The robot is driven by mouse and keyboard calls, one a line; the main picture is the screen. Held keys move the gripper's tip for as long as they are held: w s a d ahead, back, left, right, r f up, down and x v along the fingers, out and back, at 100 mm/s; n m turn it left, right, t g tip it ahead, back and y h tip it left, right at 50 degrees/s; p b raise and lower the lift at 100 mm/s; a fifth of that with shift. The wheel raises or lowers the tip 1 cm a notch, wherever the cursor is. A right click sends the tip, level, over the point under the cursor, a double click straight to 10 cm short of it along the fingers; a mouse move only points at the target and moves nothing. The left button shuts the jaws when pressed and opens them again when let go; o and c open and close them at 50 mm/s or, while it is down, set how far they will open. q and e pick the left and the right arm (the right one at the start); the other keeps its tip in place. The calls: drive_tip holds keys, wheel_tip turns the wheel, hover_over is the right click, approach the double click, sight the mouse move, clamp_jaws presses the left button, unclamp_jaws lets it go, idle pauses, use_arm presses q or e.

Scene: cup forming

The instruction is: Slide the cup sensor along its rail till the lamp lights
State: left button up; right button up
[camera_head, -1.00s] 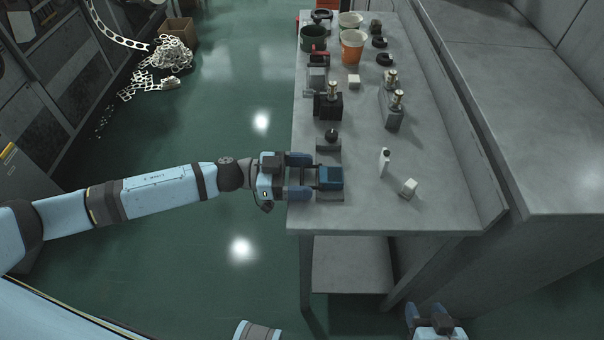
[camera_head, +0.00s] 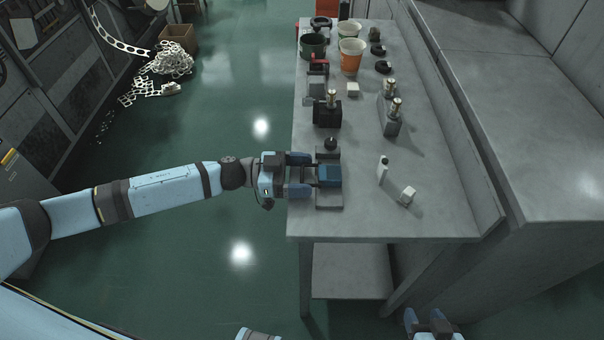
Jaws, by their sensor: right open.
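My right gripper (camera_head: 433,318) is open and empty at the bottom, below the table's front edge.
Buckets (camera_head: 351,57) stand at the back. The table's front right is clear.

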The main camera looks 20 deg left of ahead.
use_arm(q)
drive_tip(key=v, duration=1.3)
drive_tip(key=shift+a, duration=0.4)
drive_tip(key=shift+s+a, duration=0.1)
